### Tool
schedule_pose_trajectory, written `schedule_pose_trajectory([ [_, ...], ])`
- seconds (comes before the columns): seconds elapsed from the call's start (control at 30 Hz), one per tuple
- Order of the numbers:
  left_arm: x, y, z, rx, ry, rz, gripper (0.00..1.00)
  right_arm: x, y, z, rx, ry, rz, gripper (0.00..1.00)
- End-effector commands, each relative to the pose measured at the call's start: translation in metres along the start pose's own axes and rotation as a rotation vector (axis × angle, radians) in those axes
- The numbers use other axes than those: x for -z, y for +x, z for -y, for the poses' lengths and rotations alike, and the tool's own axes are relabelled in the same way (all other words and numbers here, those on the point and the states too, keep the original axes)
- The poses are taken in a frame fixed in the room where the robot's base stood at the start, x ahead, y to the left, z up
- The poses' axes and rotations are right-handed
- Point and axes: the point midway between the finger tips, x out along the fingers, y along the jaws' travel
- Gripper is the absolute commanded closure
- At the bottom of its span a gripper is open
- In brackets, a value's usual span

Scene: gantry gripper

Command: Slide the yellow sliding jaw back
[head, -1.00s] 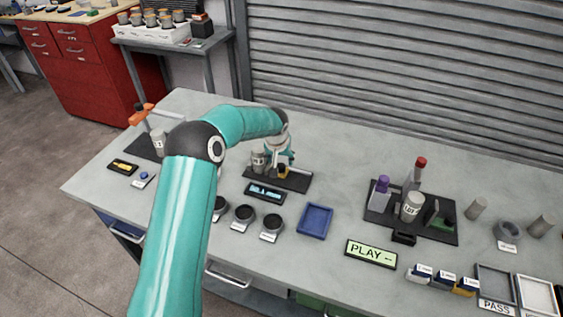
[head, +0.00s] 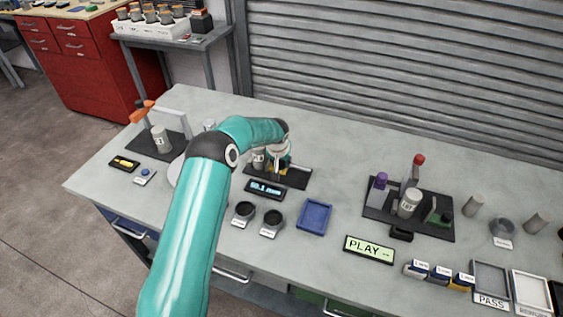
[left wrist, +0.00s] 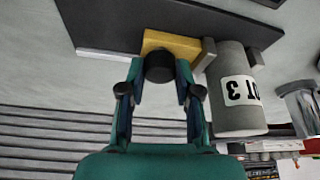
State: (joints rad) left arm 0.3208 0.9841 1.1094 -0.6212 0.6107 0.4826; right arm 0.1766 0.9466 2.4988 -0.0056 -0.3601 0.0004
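The yellow sliding jaw (left wrist: 185,45) sits on a dark base plate (left wrist: 100,20) in the left wrist view, with a round black knob (left wrist: 160,66) on its near side. A grey labelled cylinder (left wrist: 238,90) stands just right of the jaw, with a small grey block between them. My left gripper (left wrist: 160,70) has one finger on each side of the knob, very close to it; I cannot tell whether they press on it. In the head view, my left gripper (head: 281,160) is at the base plate and covers most of the jaw. My right gripper is out of view.
A small display (head: 265,189) lies in front of the base plate. Black round cups (head: 273,220) and a blue tray (head: 314,217) stand nearer the front. A dark fixture with coloured pegs (head: 430,228) is to the right. The table behind the base plate is clear.

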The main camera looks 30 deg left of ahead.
Motion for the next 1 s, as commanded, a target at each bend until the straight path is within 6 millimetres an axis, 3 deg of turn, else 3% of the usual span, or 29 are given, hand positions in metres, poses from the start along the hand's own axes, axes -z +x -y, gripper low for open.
schedule_pose_trajectory([
  [0.1,0.000,0.000,0.000,0.000,0.000,0.000,1.00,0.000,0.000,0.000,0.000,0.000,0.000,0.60],
  [0.37,-0.001,0.001,-0.001,0.000,0.000,-0.001,1.00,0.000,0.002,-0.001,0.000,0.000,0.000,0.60],
  [0.67,-0.007,0.001,-0.034,-0.003,0.001,-0.003,1.00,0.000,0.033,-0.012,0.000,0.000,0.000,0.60],
  [1.0,-0.008,-0.004,-0.041,-0.005,0.000,0.000,1.00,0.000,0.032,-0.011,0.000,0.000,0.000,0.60],
])
